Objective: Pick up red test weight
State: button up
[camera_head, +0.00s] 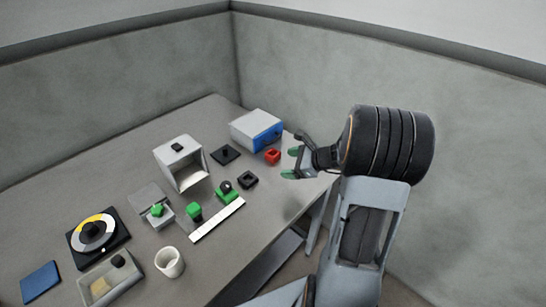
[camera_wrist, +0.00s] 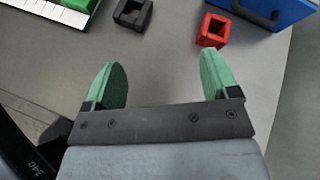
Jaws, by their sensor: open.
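The red test weight (camera_head: 272,156) is a small red block with a square hollow in its top. It sits on the grey table near the right edge, just in front of the blue-fronted box. In the wrist view the red test weight (camera_wrist: 213,30) stands beyond my gripper, in line with the right fingertip. My gripper (camera_head: 291,163) is to the right of the weight, over the table's edge, apart from it. In the wrist view my gripper (camera_wrist: 162,82) has its two green fingertips spread wide with nothing between them.
A black hollow block (camera_wrist: 132,14) lies left of the weight; it also shows in the head view (camera_head: 247,180). The blue-fronted box (camera_head: 257,130) is close behind the weight. A white strip (camera_head: 217,220) and green blocks lie further left. Bare table lies before my fingertips.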

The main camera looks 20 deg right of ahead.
jog(key=d+f+m+t, duration=0.1)
jog(key=d, duration=0.1)
jog(key=w+d+f+m+t+h, duration=0.1)
jog(key=d+m, duration=0.1)
jog(key=w+d+f+m+t, duration=0.1)
jog(key=d+m, duration=0.1)
jog(key=shift+d, duration=0.15)
send_near(276, 154)
jog(key=w+f, duration=0.1)
jog(key=w+a+f, duration=0.1)
jog(key=shift+w+a+m+p, duration=0.25)
jog(key=shift+a+m+p, duration=0.05)
jog(key=shift+a+m, duration=0.1)
jog(key=shift+h, duration=0.3)
jog(key=shift+r+p+x, duration=0.15)
jog(key=shift+p+x, duration=0.2)
jog(key=shift+x, duration=1.1)
jog(key=shift+r+p+x, duration=0.1)
jog(key=shift+p+x, duration=0.2)
jog(key=shift+x, duration=1.1)
jog(key=shift+w+a, duration=0.1)
jog(key=shift+a, duration=0.05)
jog(key=c, duration=1.2)
jog(key=shift+r, duration=0.1)
